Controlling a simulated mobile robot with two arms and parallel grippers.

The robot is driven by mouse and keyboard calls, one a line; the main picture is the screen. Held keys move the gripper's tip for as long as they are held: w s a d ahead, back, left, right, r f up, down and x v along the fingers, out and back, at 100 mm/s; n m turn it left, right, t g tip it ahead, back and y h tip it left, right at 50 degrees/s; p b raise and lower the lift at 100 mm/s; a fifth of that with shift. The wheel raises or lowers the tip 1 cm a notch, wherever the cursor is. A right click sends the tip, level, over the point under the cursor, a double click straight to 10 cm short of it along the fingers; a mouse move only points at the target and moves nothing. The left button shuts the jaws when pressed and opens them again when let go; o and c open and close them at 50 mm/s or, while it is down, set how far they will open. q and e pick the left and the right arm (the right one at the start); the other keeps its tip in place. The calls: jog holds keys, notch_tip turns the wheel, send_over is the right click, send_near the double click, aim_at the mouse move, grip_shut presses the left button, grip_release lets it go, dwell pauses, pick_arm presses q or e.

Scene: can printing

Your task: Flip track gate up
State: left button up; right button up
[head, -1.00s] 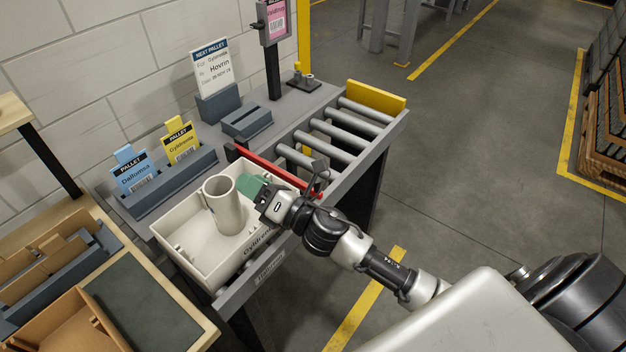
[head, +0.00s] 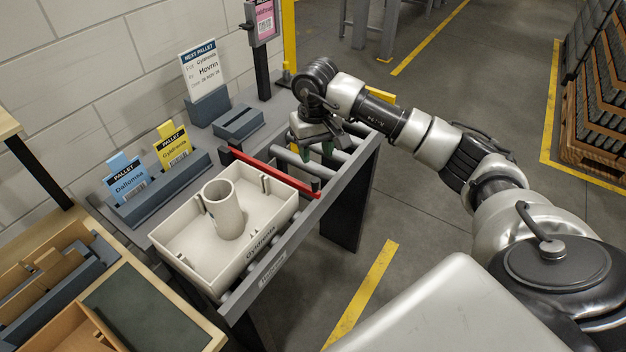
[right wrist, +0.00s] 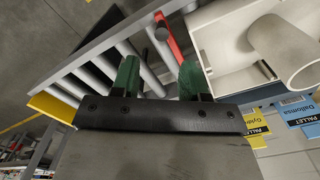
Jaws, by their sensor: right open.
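The track gate is a red bar (head: 270,171) lying low across the roller track, between the cream bin and the bare rollers. It also shows in the right wrist view (right wrist: 169,40), beside the bin. A dark post stands at its right end in the head view. My right gripper (head: 316,150) is above the rollers on the far side of the gate, pointing down. Its green fingers are apart and empty in the right wrist view (right wrist: 160,78), and I see no contact with the bar. My left gripper is not in view.
The cream bin (head: 185,248) holds an upright pale cylinder (head: 223,210) close to the gate's near side. Rollers (head: 290,160) lie beyond the gate. Blue and yellow pallet cards (head: 174,146) stand in a grey holder at the left. Open floor lies to the right.

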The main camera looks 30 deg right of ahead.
aim_at(315, 177)
notch_tip(315, 177, down, 9)
jog(key=shift+a+r+p, duration=0.1)
jog(key=shift+p, duration=1.15)
jog(key=shift+f, duration=0.65)
grip_shut()
